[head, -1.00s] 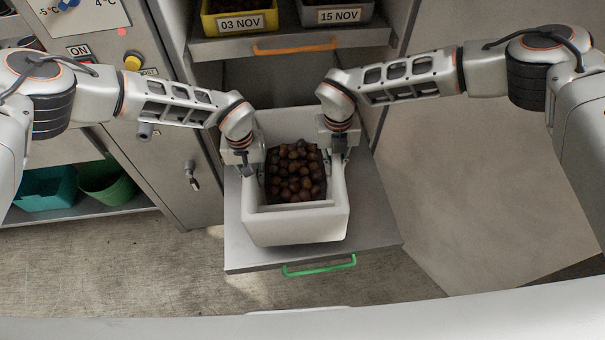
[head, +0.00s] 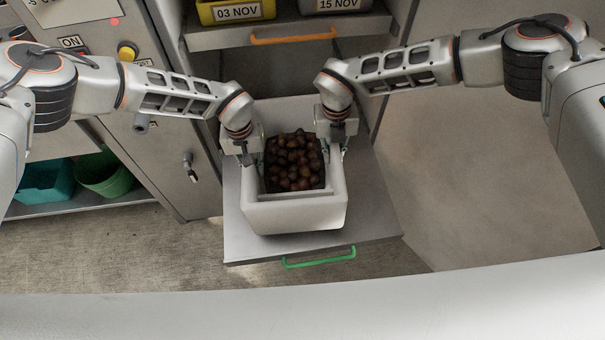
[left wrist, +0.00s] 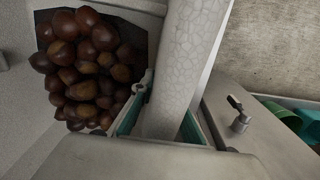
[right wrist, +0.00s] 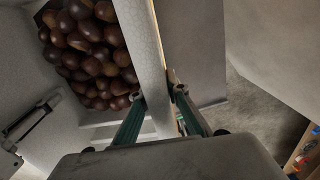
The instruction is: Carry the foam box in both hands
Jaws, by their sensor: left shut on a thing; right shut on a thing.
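The white foam box (head: 294,217) is in the middle of the head view, over the pulled-out grey shelf, with a dark crate of chestnuts (head: 294,162) inside it. I cannot tell whether the box touches the shelf. My left gripper (head: 250,158) is shut on the box's left wall; that wall (left wrist: 186,60) runs between its fingers in the left wrist view. My right gripper (head: 338,148) is shut on the right wall; that wall (right wrist: 143,40) shows between its fingers in the right wrist view. The fingertips are partly hidden in the head view.
The grey shelf (head: 375,215) has a green handle (head: 320,258) at its front. Above is a shelf with an orange handle (head: 293,38) and a yellow crate (head: 237,10). Teal and green bins (head: 103,176) stand low at left. Floor at right is clear.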

